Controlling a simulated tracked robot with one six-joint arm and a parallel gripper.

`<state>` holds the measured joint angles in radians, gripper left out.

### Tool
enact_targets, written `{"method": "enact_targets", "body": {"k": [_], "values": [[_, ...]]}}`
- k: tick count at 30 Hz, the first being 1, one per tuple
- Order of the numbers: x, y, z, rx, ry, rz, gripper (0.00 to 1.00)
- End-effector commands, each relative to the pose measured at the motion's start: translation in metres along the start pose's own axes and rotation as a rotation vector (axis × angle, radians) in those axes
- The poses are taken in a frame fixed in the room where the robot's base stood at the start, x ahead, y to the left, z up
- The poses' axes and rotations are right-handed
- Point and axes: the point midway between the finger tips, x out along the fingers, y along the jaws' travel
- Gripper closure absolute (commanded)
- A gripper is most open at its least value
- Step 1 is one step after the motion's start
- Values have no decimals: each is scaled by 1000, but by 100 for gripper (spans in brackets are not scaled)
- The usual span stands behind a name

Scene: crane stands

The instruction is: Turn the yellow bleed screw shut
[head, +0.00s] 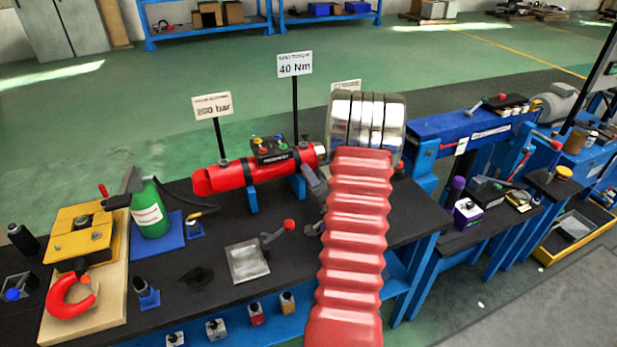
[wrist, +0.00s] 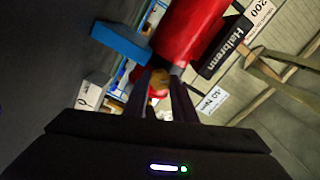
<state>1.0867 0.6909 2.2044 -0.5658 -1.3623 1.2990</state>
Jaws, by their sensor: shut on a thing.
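The yellow bleed screw (wrist: 159,84) shows in the wrist view as a small yellow-brown piece between the fingertips, close to the red cylinder (wrist: 192,25). My gripper (wrist: 162,82) is shut on it; the fingers hide most of it. How far the screw is turned cannot be seen. In the head view, the red cylinder (head: 228,176) lies on blue supports on the bench, with a black block (head: 271,152) with small coloured knobs on top. There my red arm and shiny wrist cover the cylinder's right side, and the screw cannot be made out.
Signs on posts read 200 bar (head: 213,106) and 40 Nm (head: 295,64). A green bottle (head: 149,212), a yellow block (head: 82,243) and a red hook (head: 68,300) stand at the left. A metal plate (head: 247,262) and a red-knobbed lever (head: 283,231) lie in front of the cylinder.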

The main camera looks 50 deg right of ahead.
Motion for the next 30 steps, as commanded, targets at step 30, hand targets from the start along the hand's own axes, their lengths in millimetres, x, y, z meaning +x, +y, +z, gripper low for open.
{"method": "enact_targets", "body": {"k": [30], "values": [[0, 4, 3, 678, -3, 5, 98]]}}
